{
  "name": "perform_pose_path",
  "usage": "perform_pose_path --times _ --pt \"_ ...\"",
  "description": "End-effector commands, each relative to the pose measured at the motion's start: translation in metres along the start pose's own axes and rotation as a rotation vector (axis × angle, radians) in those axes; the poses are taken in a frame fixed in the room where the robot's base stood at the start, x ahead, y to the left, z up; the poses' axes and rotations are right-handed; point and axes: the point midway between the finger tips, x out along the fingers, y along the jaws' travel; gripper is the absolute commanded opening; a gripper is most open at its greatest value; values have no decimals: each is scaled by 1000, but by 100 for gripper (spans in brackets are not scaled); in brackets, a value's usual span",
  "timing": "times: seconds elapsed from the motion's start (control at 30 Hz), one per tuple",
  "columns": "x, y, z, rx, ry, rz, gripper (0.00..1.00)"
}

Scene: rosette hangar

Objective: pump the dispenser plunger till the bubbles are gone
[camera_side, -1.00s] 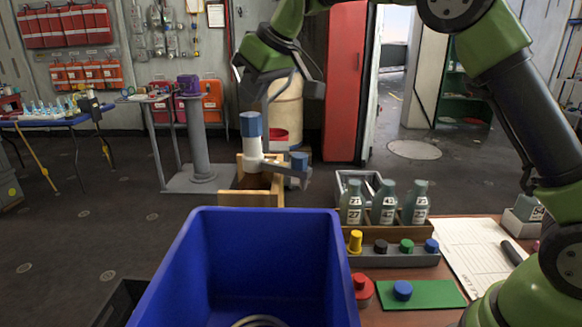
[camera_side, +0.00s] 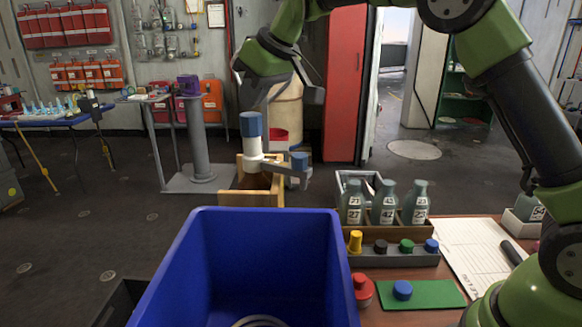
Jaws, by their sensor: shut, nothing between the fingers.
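The dispenser has a blue plunger cap (camera_side: 251,124) on a white stem (camera_side: 252,146), with a side arm ending in a second blue piece (camera_side: 299,160). It stands upright at a wooden box (camera_side: 250,198), behind the blue bin. The plunger is up. My gripper (camera_side: 268,100) is above the plunger cap, and I cannot tell whether it touches the cap. It is shut and empty. The dispenser's lower part is hidden, and I see no liquid or bubbles.
The large blue bin (camera_side: 190,265) fills the front. To its right are a rack of numbered bottles (camera_side: 382,203), a strip of coloured knobs (camera_side: 380,256), a red button (camera_side: 362,290) and a green plate (camera_side: 440,294). A grey post (camera_side: 195,130) stands behind left.

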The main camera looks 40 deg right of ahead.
Motion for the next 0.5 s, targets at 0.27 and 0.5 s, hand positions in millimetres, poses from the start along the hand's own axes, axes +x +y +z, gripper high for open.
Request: perform_pose_path --times 0.27,0.5 --pt "12 0 9 2 -2 -1 0" --pt "17 0 12 2 -1 -1 0"
